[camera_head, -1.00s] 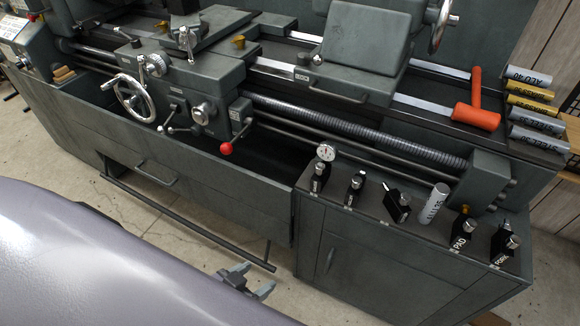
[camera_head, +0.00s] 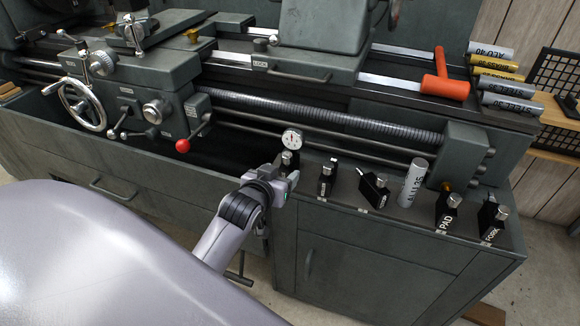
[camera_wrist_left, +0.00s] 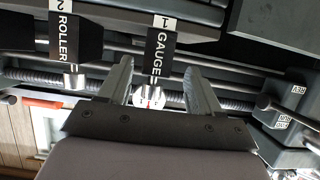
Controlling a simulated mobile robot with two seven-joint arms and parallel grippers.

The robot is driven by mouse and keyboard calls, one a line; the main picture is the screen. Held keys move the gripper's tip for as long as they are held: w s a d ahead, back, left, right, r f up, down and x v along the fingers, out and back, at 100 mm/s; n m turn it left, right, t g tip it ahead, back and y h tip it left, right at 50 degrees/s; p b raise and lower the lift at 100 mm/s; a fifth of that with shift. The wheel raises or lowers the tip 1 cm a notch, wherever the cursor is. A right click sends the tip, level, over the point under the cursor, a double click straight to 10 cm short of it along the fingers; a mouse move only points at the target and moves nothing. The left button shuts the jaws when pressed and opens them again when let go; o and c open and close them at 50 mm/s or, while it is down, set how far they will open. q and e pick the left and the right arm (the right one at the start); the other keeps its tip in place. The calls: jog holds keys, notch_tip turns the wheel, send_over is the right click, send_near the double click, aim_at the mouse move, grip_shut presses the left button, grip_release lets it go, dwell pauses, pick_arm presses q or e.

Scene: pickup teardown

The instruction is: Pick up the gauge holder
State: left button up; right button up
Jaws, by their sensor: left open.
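The gauge holder (camera_head: 291,158) is a black block with a round white dial on top, standing at the left end of the cabinet top in the head view. In the left wrist view the gauge holder (camera_wrist_left: 158,48) shows its white GAUGE label and number 1, with the dial lower down between the fingers. My left gripper (camera_head: 286,177) is just in front of it, open, its fingers (camera_wrist_left: 159,72) on either side of the holder's line with gaps showing. Part of the holder's lower body is hidden by the gripper in the head view. My right gripper is not in view.
The roller holder (camera_wrist_left: 75,38) stands beside the gauge holder. Further right are another black holder (camera_head: 374,188), a grey ALU cylinder (camera_head: 413,183), the PAD holder (camera_head: 447,211) and the FORK holder (camera_head: 491,219). The lathe's screw and rods (camera_head: 330,118) run behind.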

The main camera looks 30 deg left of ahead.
aim_at(290, 165)
pick_arm(q)
jog(key=shift+d+b+x, duration=0.1)
jog(key=shift+b+x, duration=0.25)
jog(key=shift+x, duration=1.3)
jog(key=shift+d+b+x, duration=0.15)
jog(key=shift+b+x, duration=0.15)
jog(key=shift+x, duration=1.4)
grip_shut()
jog(key=shift+w+r, duration=0.1)
jog(key=shift+r, duration=0.05)
